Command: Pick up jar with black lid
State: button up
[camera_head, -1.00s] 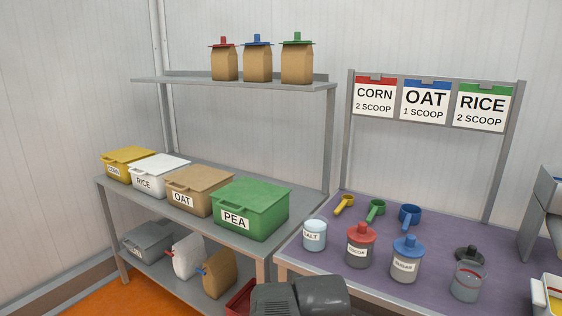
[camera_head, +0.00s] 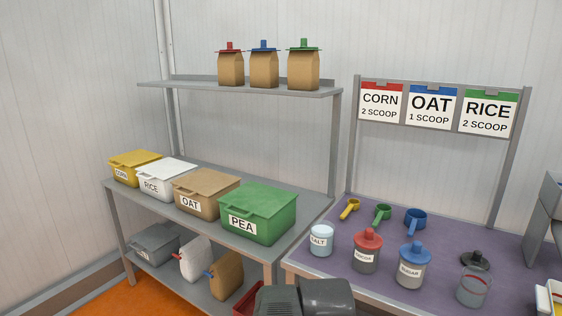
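A clear jar (camera_head: 472,288) stands at the right of the purple worktop. A black lid (camera_head: 477,260) shows just behind its rim, off to the far side; I cannot tell for sure whether it touches the jar. The jar looks open at the top, with a red band visible inside or behind its upper part. My gripper does not show in the head view. Only a dark grey rounded part, probably of my own arm, shows at the bottom middle.
Left of the jar stand a blue-lidded sugar jar (camera_head: 413,268), a red-lidded jar (camera_head: 367,253) and a salt jar (camera_head: 321,240). Yellow, green and blue scoops (camera_head: 415,220) lie behind them. A sign rack (camera_head: 435,130) rises at the worktop's back. Labelled bins stand on the left shelf.

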aim_at(322, 239)
jog(key=z, duration=1.65)
jog(key=u, duration=1.3)
jog(key=j+z, duration=0.15)
jog(key=z, duration=0.3)
jog(key=i+j+z, duration=0.1)
jog(key=z, duration=0.35)
jog(key=j+z, duration=0.3)
jog(key=z, duration=0.15)
jog(key=j, duration=0.5)
jog(key=k+j, duration=0.15)
jog(key=j, duration=0.9)
jog(key=k, duration=0.05)
